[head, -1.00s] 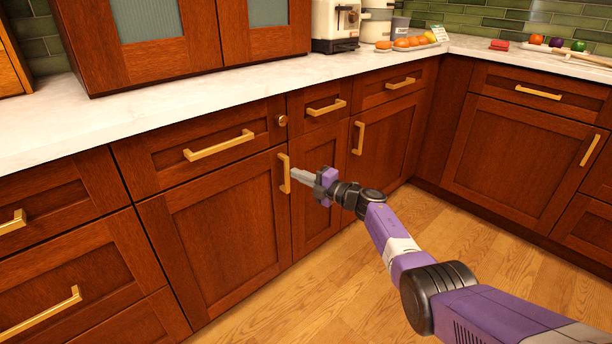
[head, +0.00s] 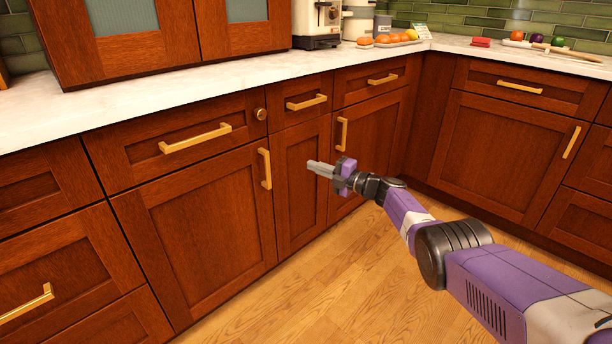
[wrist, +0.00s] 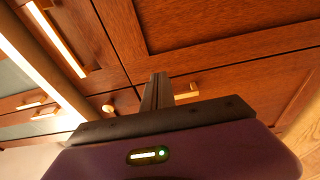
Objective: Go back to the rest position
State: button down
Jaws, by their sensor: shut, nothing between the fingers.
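My gripper (head: 311,165) is in the middle of the head view, in front of a narrow wooden cabinet door (head: 300,190). Its grey fingers are together and nothing is between them. It is apart from the gold vertical handle (head: 265,168) to its left. In the wrist view the shut fingers (wrist: 158,82) point at the cabinet fronts. A gold handle (wrist: 186,91) shows just beyond and to the right of them there.
A white countertop (head: 170,90) runs above the closed cabinets. On it stand a toaster-like appliance (head: 318,20), a tray of orange items (head: 395,40) and a red item (head: 481,42). The wooden floor (head: 290,305) is clear.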

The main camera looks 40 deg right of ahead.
jog(key=shift+d, duration=0.3)
